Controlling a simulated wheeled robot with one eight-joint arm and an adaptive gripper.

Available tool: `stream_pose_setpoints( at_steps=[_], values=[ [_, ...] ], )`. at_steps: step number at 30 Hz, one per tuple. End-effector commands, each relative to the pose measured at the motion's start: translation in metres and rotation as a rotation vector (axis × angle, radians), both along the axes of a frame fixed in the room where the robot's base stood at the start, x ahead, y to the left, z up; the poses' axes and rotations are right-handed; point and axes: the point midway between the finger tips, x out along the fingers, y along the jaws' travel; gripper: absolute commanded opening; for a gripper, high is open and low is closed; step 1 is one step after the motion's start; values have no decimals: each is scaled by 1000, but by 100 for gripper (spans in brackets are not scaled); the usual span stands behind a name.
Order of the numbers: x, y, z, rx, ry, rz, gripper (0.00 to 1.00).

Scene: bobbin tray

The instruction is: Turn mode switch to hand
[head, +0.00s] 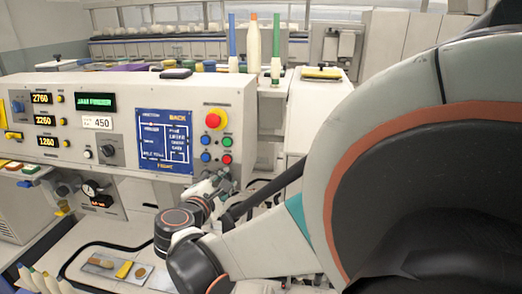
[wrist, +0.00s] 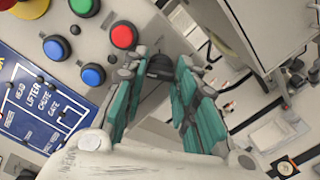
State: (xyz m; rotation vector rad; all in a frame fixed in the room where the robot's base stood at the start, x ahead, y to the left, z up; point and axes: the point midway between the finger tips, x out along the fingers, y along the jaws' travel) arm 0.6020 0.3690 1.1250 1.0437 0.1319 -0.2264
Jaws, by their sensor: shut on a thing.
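A black rotary knob (wrist: 160,67) shows between my gripper's fingertips in the wrist view, at the lower right part of the machine's control panel, beside the red button. My gripper (wrist: 158,78) has teal finger pads and is shut on this knob. In the head view my gripper (head: 222,180) reaches up to the panel just below the green and red buttons, and it hides the knob there. The knob's markings and pointer direction cannot be read.
A large red emergency button (head: 213,119) with blue, green and red buttons sits above my gripper. A blue display (head: 165,141) is to the left, and another black knob (head: 107,151) farther left. A tray (head: 116,266) with small items lies below. My arm blocks the right side.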

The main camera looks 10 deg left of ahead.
Motion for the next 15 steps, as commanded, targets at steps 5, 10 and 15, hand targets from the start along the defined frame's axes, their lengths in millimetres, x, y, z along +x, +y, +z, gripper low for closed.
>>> stream_pose_setpoints(
  at_steps=[5, 10, 15],
  values=[
    [0, -1, -1, -117, 10, 28, 3],
    [0, -1, -1, -198, 16, 48, 3],
    [0, -1, -1, -246, 21, 61, 3]
  ],
)
